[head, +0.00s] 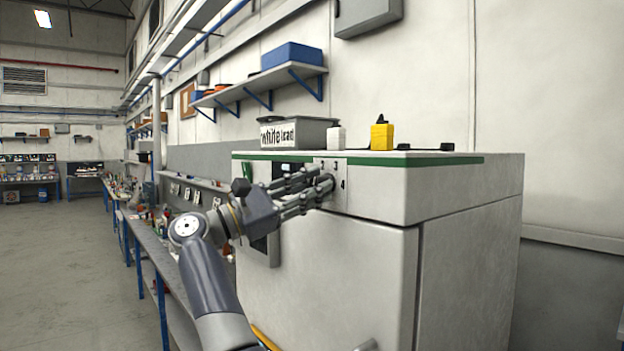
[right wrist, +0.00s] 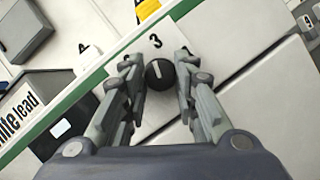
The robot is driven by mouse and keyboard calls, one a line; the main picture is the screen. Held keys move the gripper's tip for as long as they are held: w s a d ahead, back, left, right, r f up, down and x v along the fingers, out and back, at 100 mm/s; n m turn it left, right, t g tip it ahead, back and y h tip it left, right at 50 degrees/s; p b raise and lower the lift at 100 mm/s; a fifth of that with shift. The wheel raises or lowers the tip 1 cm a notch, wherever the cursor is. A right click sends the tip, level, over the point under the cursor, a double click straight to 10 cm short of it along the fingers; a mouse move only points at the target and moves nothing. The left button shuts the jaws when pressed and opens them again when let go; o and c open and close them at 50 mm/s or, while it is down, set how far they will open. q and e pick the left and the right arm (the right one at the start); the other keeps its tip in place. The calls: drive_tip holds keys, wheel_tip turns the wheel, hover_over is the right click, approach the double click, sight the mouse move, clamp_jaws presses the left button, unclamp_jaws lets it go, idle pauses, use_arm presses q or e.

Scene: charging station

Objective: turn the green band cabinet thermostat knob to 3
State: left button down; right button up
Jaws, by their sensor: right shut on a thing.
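The green band cabinet (head: 440,190) is a pale cabinet with a green stripe (head: 420,161) along its top front edge. Its thermostat knob (right wrist: 160,74) is round and black with a short light mark, on a pale dial plate (right wrist: 185,47) with a 3 printed above it in the right wrist view. I cannot tell exactly which number the mark faces. My right gripper (head: 328,187) is at the cabinet's upper front, with its fingers (right wrist: 158,80) on both sides of the knob, shut on it. My left gripper is out of view.
On the cabinet top stand a grey bin labelled white lead (head: 300,131), a white bottle (head: 336,138), a yellow container (head: 382,136) and dark small items. A door handle (head: 366,346) juts out below. A long workbench (head: 150,248) runs along the left; the floor (head: 70,270) beyond is clear.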

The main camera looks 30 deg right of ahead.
drive_tip(key=shift+w+r+m+g+y+p, duration=0.1)
drive_tip(key=shift+m+g+y+p, duration=0.35)
drive_tip(key=shift+m+p, duration=0.6)
drive_tip(key=shift+m, duration=0.35)
drive_tip(key=o, duration=1)
drive_tip(key=shift+o, duration=0.2)
drive_tip(key=v, duration=0.7)
drive_tip(key=shift+a, duration=0.2)
drive_tip(key=shift+a, duration=0.1)
drive_tip(key=shift+w+f, duration=0.1)
drive_tip(key=shift+f, duration=0.1)
